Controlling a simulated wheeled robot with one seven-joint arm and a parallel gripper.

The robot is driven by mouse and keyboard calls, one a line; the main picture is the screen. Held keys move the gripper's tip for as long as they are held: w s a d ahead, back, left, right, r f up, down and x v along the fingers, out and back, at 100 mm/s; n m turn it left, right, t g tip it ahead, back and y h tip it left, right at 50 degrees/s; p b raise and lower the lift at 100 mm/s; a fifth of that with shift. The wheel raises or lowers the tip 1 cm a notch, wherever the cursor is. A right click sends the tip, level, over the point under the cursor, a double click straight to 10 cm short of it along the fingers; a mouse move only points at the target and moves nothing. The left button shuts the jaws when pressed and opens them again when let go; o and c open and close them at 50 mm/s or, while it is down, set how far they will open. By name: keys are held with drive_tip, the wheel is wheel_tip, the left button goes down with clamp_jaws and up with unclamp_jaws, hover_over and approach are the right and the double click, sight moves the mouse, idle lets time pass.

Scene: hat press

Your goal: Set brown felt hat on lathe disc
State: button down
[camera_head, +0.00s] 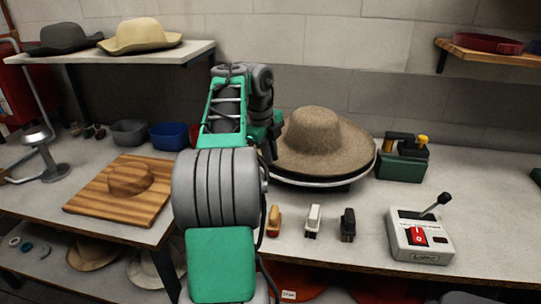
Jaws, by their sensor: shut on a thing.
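The brown felt hat (318,138) is right of the middle, crown up, with its wide brim spread over the lathe disc. The pale rim of the lathe disc (318,184) shows below the front of the brim. The hat covers the rest of the disc, and I cannot tell whether the brim touches it. My gripper (276,134) is at the hat's left brim, shut on it. My own arm hides most of the gripper and its fingertips.
A control box (420,236) with a lever and red switch stands front right. Several small brushes (313,220) line the bench front. A green tool (403,158) is right of the hat. A wooden board (128,188) lies left. Two hats (140,36) rest on the upper-left shelf.

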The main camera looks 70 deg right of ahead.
drive_tip(key=c, duration=1.4)
unclamp_jaws()
drive_tip(key=s+p+v, duration=0.1)
drive_tip(key=p+v, duration=0.5)
drive_tip(key=v, duration=0.2)
drive_tip(key=w+a+f+n+t, duration=0.1)
drive_tip(key=w+a+n, duration=0.55)
drive_tip(key=a, duration=0.25)
drive_tip(key=w+a+f+n, duration=0.1)
drive_tip(key=w+a+n, duration=0.4)
drive_tip(key=a+n, duration=0.3)
drive_tip(key=w+a+f+n+t, duration=0.1)
drive_tip(key=w+a+n, duration=0.4)
drive_tip(key=a+n, duration=0.35)
drive_tip(key=s+a+f+n+y, duration=0.1)
drive_tip(key=a+f+n, duration=0.2)
drive_tip(key=a+n, duration=0.2)
drive_tip(key=s+a+f+n+t+p, duration=0.1)
drive_tip(key=s+a+f+n, duration=0.1)
drive_tip(key=a+n, duration=0.4)
drive_tip(key=s+a+f+n+t+y, duration=0.1)
drive_tip(key=a+f+n, duration=0.4)
drive_tip(key=a, duration=0.9)
drive_tip(key=shift+s+n+y, duration=0.2)
drive_tip(key=shift+n+y, duration=0.1)
